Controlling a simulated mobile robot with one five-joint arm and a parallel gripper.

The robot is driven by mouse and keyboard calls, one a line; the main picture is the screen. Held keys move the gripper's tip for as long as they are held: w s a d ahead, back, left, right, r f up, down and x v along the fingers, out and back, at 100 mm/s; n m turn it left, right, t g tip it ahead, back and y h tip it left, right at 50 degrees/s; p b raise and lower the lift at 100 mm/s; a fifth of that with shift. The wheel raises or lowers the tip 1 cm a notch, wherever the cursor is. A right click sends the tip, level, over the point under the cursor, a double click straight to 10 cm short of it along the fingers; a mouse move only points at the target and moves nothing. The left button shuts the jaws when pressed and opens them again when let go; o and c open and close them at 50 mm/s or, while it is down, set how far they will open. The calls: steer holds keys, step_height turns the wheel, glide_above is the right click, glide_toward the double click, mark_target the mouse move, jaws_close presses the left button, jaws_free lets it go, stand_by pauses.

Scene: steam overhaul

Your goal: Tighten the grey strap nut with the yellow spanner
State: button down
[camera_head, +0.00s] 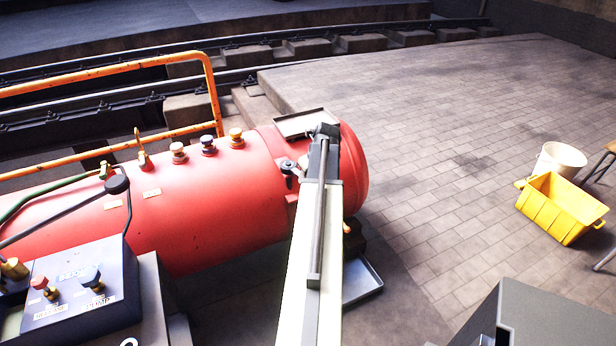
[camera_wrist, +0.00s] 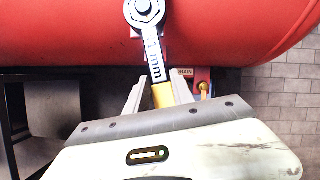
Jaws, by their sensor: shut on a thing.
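The yellow spanner (camera_wrist: 154,55) has a grey ring head and shank with "mm" markings, and a yellow grip. In the wrist view its head is around the grey strap nut (camera_wrist: 144,7) on the red tank. My gripper (camera_wrist: 159,88) is shut on the yellow grip, a finger on each side. The spanner runs down from the nut, leaning slightly right. In the head view my arm reaches over the right end of the red tank (camera_head: 200,205) and hides the gripper. A small grey fitting (camera_head: 289,168) shows just left of the arm; I cannot tell if it is the nut.
An orange railing (camera_head: 214,95) and several valves line the tank. A yellow crate (camera_head: 545,213) and white bucket (camera_head: 560,158) stand right; the paved floor between is clear.

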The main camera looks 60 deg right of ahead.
steer(key=shift+w+a+m, duration=0.35)
steer(key=shift+a+m, duration=0.35)
steer(key=shift+w+a+m+g+h, duration=0.3)
steer(key=shift+w+a+m+h, duration=0.2)
steer(key=shift+a+m, duration=0.2)
steer(key=shift+s+d, duration=0.15)
steer(key=shift+d, duration=0.1)
steer(key=shift+r, duration=0.1)
